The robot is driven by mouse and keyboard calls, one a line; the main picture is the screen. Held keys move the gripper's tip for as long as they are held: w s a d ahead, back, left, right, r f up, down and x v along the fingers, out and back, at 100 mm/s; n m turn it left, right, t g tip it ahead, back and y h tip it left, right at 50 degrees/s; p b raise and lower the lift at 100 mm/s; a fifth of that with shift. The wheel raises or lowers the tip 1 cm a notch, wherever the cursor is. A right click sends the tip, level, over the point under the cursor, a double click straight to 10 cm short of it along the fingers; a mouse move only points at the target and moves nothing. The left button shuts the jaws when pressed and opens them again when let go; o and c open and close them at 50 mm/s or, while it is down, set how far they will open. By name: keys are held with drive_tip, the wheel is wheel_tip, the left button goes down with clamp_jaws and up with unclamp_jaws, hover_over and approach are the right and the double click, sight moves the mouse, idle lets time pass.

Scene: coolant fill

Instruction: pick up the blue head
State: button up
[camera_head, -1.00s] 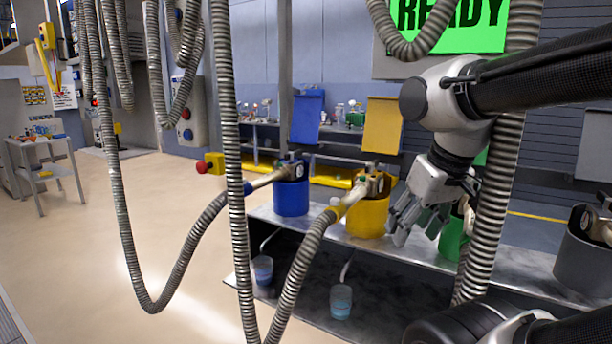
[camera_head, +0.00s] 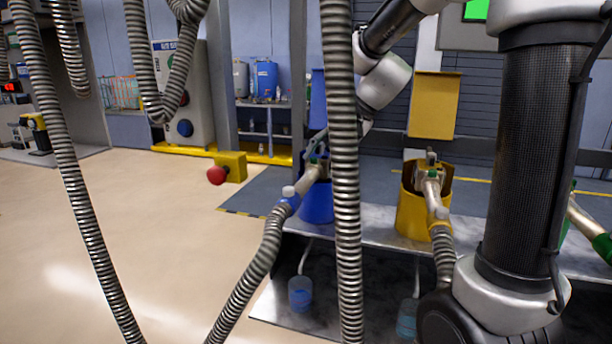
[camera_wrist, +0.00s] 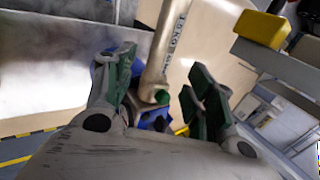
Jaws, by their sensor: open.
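The blue head (camera_head: 306,182) is a pale nozzle with a blue collar on a ribbed grey hose. It rests in the blue holder (camera_head: 317,205) on the metal bench, tilted down to the left. In the wrist view the pale, lettered tube of the head (camera_wrist: 170,45) runs between the open fingers of my gripper (camera_wrist: 160,78), with the blue holder (camera_wrist: 98,75) behind the left finger. I cannot tell whether a finger touches it. In the head view a hanging hose hides most of my gripper, which is just above the holder.
A yellow holder (camera_head: 411,212) with its own nozzle (camera_head: 431,188) stands to the right on the bench (camera_head: 375,225). A ribbed hose (camera_head: 345,190) hangs close in front. A yellow box with a red button (camera_head: 230,165) is to the left. The floor at left is clear.

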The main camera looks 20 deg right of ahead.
sight(312, 174)
drive_tip(key=x, duration=0.7)
drive_tip(key=shift+a+f, duration=0.1)
drive_tip(key=shift+f, duration=0.1)
clamp_jaws()
drive_tip(key=shift+r, duration=0.1)
